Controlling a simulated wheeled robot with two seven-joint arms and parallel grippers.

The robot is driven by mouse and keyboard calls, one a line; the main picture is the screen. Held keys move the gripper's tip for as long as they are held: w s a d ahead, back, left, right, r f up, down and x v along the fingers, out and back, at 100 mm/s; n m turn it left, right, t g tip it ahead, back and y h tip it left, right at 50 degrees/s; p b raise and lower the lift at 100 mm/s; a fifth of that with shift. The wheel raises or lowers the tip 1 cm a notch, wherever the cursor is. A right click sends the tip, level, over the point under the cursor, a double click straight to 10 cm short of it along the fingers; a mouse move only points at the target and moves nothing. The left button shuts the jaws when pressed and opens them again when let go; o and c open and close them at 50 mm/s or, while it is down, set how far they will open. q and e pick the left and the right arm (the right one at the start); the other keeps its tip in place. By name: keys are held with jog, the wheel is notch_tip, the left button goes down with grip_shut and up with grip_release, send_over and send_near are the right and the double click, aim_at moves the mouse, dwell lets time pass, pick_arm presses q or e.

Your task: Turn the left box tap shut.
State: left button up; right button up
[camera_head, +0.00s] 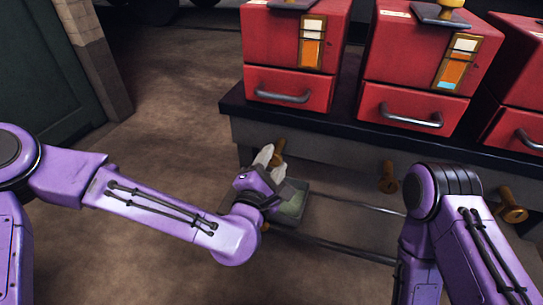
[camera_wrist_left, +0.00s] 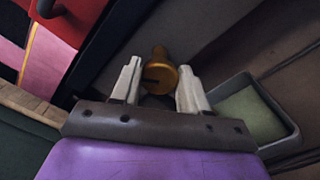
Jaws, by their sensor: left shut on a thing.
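The left box tap (camera_head: 279,147) is a brass tap low on the bench front, under the leftmost red box. My left gripper (camera_head: 267,157) is at this tap and partly hides it. In the left wrist view the tap's round brass head (camera_wrist_left: 160,74) stands between the two pale fingers of the left gripper (camera_wrist_left: 160,88), which is shut on it. The slot on the head is dark. The exact finger contact is hard to see. My right gripper is out of view; only part of my right arm shows at the right.
A grey tray (camera_head: 305,207) with a green bottom lies below the left tap. Two more brass taps, a middle one (camera_head: 388,178) and a right one (camera_head: 511,207), stick out further right. Red boxes (camera_head: 288,88) stand on the dark bench top. Thin rails (camera_head: 345,248) run along the floor.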

pick_arm(q)
jog(key=m+p, duration=0.1)
jog(key=m, duration=0.2)
jog(key=shift+r+m+p, duration=0.1)
jog(key=shift+m+p, duration=0.75)
jog(key=shift+m, duration=1.05)
jog(key=shift+f, duration=0.2)
jog(key=o, duration=1)
